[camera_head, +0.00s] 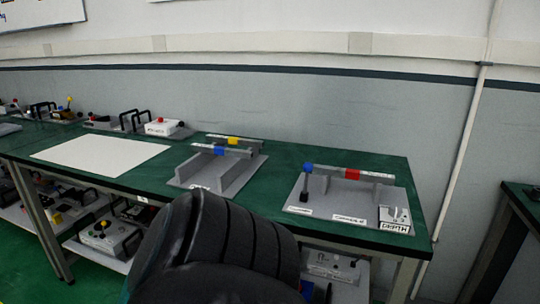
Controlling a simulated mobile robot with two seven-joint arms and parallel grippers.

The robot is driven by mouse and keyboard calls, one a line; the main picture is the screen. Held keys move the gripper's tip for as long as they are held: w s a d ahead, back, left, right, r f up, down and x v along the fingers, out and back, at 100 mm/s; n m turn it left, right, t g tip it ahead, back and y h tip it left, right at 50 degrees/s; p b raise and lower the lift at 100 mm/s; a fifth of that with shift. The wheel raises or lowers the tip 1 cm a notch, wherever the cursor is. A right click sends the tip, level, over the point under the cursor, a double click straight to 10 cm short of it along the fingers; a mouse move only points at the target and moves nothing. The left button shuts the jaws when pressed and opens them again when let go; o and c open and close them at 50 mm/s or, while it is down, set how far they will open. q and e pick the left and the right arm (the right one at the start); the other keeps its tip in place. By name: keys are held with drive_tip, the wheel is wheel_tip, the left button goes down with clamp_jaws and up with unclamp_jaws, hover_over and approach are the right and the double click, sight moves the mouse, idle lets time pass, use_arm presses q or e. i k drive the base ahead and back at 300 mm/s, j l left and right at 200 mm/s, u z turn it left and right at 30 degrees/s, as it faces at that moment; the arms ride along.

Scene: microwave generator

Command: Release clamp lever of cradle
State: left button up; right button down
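A grey base plate (334,207) on the right part of the green table bears the cradle (381,193). A grey tube with a red band (352,174) and a blue end (308,168) lies across its supports. A black upright lever (304,189) stands at the plate's left side, below the blue end, near a white label that seems to read CLAMP. Another label reads CRADLE. A small box marked DEPTH (395,227) sits at the plate's right corner. Neither of my grippers is in view. A dark ribbed part, apparently of my arm, fills the bottom middle.
A second grey fixture (240,176) with blue- and yellow-banded tubes stands left of the cradle. A white sheet (101,154) lies farther left. Devices with black handles (131,122) stand behind it. A lower shelf holds more devices. A vertical pipe (462,150) runs down the wall.

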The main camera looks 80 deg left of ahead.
sight(308, 167)
drive_tip(key=u, duration=2.85)
